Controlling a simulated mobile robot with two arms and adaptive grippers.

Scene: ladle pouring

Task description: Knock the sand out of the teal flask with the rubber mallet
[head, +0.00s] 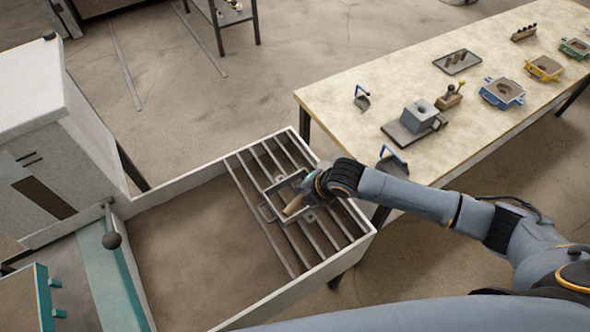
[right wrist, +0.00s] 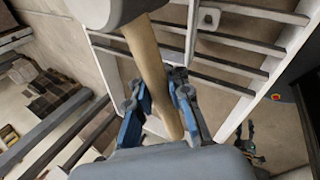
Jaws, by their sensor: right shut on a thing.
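My right gripper (head: 312,186) is shut on the wooden handle of a mallet (head: 294,204), over the right part of a slatted grate. In the right wrist view the handle (right wrist: 150,65) runs between my blue-padded fingers (right wrist: 160,105). The mallet's grey head (right wrist: 105,10) is cut off at the top edge. A grey rectangular frame with side handles (head: 266,213) lies on the grate beneath the gripper, partly hidden by it. Bars show through it. A small green-teal flask (head: 575,48) stands at the table's far right. I cannot tell which one the task means. My left gripper is out of view.
The grate (head: 253,203) spans the right end of a white-walled, sand-coloured bin (head: 185,240). A long table (head: 370,85) at right holds a grey block (head: 420,115), blue flask (head: 502,92), yellow flask (head: 543,68) and blue-handled tools. A teal-edged box (head: 42,300) stands lower left.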

